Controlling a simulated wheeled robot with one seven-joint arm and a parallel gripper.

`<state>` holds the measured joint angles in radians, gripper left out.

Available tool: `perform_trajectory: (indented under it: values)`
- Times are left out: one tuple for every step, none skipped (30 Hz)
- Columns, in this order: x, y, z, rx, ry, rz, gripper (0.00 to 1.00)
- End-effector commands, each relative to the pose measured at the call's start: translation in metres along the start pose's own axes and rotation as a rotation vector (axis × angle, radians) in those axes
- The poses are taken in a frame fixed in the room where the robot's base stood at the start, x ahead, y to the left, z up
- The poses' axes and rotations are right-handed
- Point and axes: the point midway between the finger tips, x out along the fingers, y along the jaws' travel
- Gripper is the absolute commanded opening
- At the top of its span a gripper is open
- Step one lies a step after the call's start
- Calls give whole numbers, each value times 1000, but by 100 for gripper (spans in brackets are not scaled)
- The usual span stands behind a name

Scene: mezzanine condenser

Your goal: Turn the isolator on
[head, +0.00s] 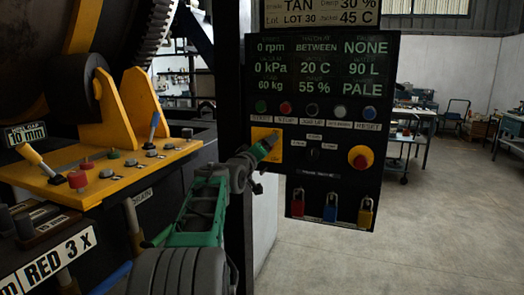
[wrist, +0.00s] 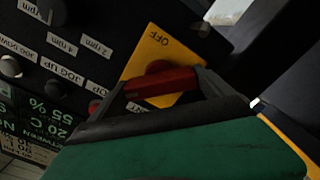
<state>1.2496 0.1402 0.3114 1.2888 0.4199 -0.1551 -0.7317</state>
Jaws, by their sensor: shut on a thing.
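The isolator is a red handle (wrist: 160,83) on a yellow plate (wrist: 158,52) marked OFF, close up in the wrist view. In the head view its yellow plate (head: 267,142) sits at the left side of the black control panel (head: 330,190). My gripper (wrist: 160,88) is shut on the red handle, with one dark finger at each end of it in the wrist view. In the head view my gripper (head: 262,150) reaches the plate and hides most of the handle. I cannot tell the handle's exact setting.
A red mushroom button (head: 360,158) on yellow is right of the isolator. Coloured buttons (head: 313,109) run above. Red, blue and yellow padlocks (head: 330,208) hang below. A yellow lever console (head: 100,172) stands left, beside my arm. Open floor (head: 430,220) lies to the right.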

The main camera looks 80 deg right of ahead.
Motion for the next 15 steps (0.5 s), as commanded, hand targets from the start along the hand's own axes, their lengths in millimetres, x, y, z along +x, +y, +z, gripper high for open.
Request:
perform_trajectory:
  values:
    - [0,0,1,-4,-2,0,50]
    - [0,0,1,-4,-2,0,50]
    - [0,0,1,-3,-2,0,50]
    - [0,0,1,-3,-2,0,92]
    - [0,0,1,-3,-2,0,95]
    - [0,0,1,-3,-2,0,98]
    - [0,0,1,-3,-1,0,100]
    - [0,0,1,-2,-1,0,100]
    - [0,0,1,-2,-1,0,100]
    - [0,0,0,-2,-1,0,100]
    - [0,0,0,-2,-1,0,100]
    - [0,0,0,-1,-1,0,100]
    - [0,0,0,-1,0,0,100]
    - [-1,0,0,-1,0,0,100]
    - [-3,0,0,-1,0,0,100]
